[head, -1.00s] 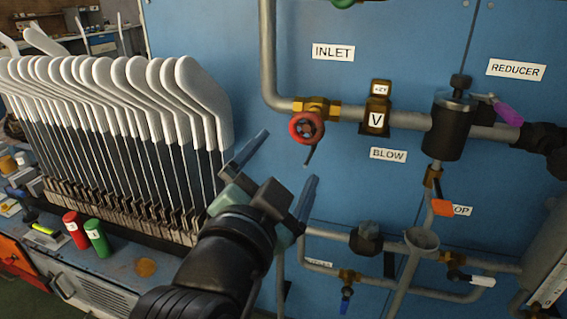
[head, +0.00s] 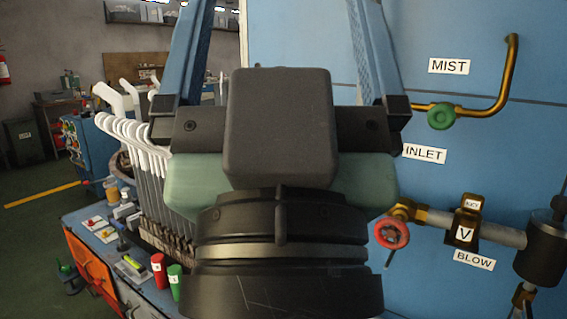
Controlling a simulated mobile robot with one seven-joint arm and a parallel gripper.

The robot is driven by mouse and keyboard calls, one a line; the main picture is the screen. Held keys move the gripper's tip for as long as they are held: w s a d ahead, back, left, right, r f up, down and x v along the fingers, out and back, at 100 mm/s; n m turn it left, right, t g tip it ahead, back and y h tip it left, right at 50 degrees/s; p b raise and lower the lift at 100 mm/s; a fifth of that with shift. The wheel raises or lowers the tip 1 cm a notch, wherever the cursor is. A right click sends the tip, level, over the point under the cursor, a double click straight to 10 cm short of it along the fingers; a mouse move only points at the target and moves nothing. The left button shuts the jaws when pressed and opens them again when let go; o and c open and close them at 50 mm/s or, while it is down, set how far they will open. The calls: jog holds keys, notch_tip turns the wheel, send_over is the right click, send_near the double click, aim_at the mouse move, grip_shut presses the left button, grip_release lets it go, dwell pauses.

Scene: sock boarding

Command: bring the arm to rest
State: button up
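My gripper (head: 278,45) fills the middle of the head view, close to the camera and pointing up. Its two blue fingers stand wide apart, with nothing seen between them. Its dark body and wrist hide much of the row of white sock forms (head: 135,132) and part of the blue panel behind. The gripper looks apart from the forms and the pipes.
A blue panel (head: 480,120) at the right carries a red handwheel (head: 391,233), a green knob (head: 441,116) and a dark cylinder (head: 542,250). A red cylinder (head: 158,268) and a green one (head: 174,281) stand on the bench. Open floor (head: 40,235) lies left.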

notch_tip(320, 180, up, 24)
jog(key=p, duration=2.2)
jog(key=shift+r, duration=0.25)
